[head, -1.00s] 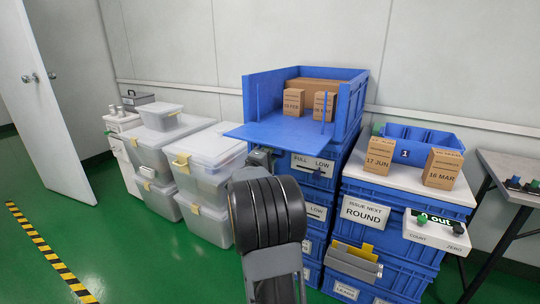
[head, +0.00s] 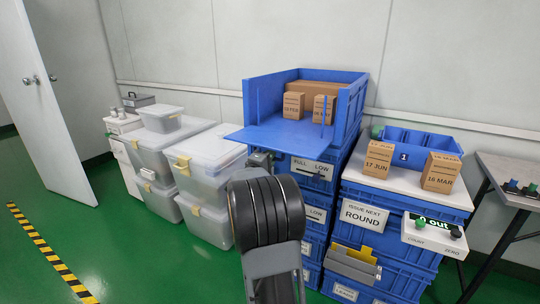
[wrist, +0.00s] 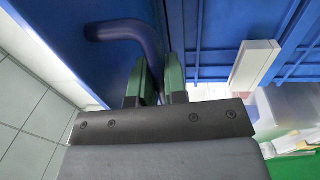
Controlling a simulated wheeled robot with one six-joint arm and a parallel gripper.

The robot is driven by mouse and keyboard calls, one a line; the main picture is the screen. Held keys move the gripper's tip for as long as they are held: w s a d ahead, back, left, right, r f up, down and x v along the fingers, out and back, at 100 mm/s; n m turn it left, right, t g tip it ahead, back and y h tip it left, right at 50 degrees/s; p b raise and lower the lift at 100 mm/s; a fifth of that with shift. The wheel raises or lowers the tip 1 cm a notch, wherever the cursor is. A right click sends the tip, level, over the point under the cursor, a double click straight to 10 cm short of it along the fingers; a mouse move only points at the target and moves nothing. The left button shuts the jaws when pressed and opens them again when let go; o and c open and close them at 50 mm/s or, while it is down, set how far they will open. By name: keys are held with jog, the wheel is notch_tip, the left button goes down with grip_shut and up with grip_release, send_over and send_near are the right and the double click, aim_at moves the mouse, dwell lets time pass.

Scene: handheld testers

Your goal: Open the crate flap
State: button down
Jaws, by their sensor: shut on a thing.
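The blue crate (head: 262,96) stands on top of a stack of blue crates. Its front flap (head: 275,137) is folded down and sticks out toward me, roughly level. In the wrist view, the flap's curved blue handle (wrist: 122,30) passes between the green fingers of my gripper (wrist: 160,80), which is shut on it. In the head view my dark arm hides most of the gripper; only a bit of it shows under the flap's front edge. Two small cartons (head: 293,105) and a larger brown box stand inside the crate.
On the right, a white top (head: 400,188) carries a blue bin (head: 430,145) and two dated cartons (head: 378,160). Clear lidded boxes (head: 205,160) stand left of the stack. Green floor (head: 130,250) is free at the front left.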

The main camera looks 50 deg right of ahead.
aim_at(269, 148)
jog(key=shift+a+r+y+p, duration=0.1)
jog(key=shift+r+y+p, duration=0.5)
jog(key=shift+p, duration=1.4)
jog(key=shift+a+r+y+p, duration=0.1)
jog(key=shift+r+p, duration=0.9)
jog(key=shift+p, duration=1)
jog(key=shift+r+p, duration=0.15)
jog(key=shift+p, duration=1)
jog(key=shift+f+y, duration=0.3)
jog(key=c, duration=1.2)
grip_release()
jog(key=shift+o, duration=0.2)
jog(key=p+v, duration=0.2)
jog(key=v, duration=1.1)
jog(key=shift+a, duration=0.45)
